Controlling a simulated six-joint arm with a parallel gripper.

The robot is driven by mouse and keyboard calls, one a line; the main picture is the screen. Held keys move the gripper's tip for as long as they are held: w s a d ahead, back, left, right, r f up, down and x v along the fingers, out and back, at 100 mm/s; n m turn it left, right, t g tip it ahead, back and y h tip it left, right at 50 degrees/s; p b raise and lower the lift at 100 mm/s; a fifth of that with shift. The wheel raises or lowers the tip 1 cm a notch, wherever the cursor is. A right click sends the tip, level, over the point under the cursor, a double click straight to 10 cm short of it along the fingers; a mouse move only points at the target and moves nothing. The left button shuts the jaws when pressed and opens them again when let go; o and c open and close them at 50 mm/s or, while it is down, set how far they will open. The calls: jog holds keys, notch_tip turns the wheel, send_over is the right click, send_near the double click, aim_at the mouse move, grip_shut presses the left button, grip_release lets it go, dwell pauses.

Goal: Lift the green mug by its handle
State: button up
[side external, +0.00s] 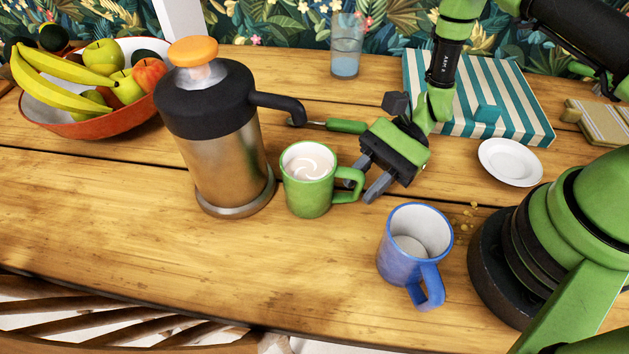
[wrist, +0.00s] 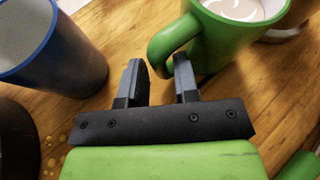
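The green mug (side external: 307,184) stands upright on the wooden table, with a pale swirled drink inside. Its handle (side external: 350,184) points right, toward my gripper. My gripper (side external: 366,182) is open, its two dark fingers at the handle's outer side. In the wrist view the green mug (wrist: 232,38) is at the top right, and its handle (wrist: 167,48) reaches to the gap between the fingertips of my gripper (wrist: 158,66). The fingers are apart and not closed on the handle. Whether they touch it, I cannot tell.
A blue mug (side external: 405,255) stands just right of the green mug, near my gripper. A metal coffee press (side external: 225,150) stands close on the left. The table's front left is clear.

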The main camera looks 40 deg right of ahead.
jog(key=shift+x, duration=0.8)
grip_shut()
jog(key=shift+r, duration=0.1)
